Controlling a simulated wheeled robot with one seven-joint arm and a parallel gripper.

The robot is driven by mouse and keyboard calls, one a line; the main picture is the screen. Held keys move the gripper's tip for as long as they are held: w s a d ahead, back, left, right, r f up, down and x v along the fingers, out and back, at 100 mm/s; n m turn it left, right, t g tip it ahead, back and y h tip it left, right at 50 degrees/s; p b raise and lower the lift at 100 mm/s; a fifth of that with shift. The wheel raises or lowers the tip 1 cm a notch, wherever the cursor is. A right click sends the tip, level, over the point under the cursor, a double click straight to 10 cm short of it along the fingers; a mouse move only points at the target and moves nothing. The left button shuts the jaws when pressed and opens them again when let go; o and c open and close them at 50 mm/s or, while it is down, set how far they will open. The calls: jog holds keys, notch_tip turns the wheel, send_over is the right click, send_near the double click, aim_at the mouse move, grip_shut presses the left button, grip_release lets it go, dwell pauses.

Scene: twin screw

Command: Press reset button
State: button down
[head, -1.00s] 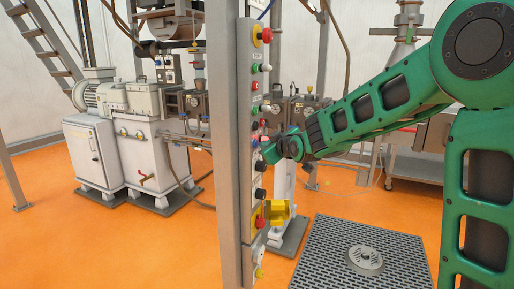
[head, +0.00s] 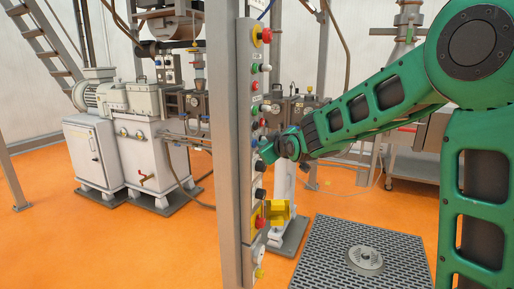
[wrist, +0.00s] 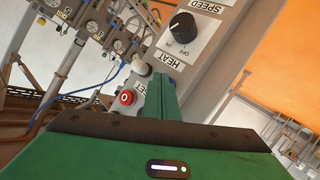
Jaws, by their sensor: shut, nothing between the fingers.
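The tall grey control panel (head: 247,150) stands in the middle of the head view, with buttons and knobs down its face. My gripper (head: 267,154) is shut and empty, its tip close to the panel at mid-height. In the wrist view my green fingers (wrist: 163,98) reach to the panel and cover part of a label (wrist: 143,86) that seems to end in "ET". A red button (wrist: 127,97) is further left and lower. I cannot tell whether the fingertips touch anything.
A black ON/OFF knob (wrist: 182,26) near the HEAT label is beyond my fingertips. A red emergency-style button (head: 265,36) is at the panel top, and a yellow guard (head: 278,212) juts out low down. A floor grate (head: 362,258) lies at right, with orange floor around it.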

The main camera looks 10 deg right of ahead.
dwell(0.4)
jog(key=shift+s+d, duration=0.5)
jog(key=shift+d, duration=0.15)
jog(key=shift+d, duration=0.1)
jog(key=s+d, duration=0.1)
jog(key=d, duration=0.1)
jog(key=s+d, duration=0.2)
dwell(0.4)
dwell(0.4)
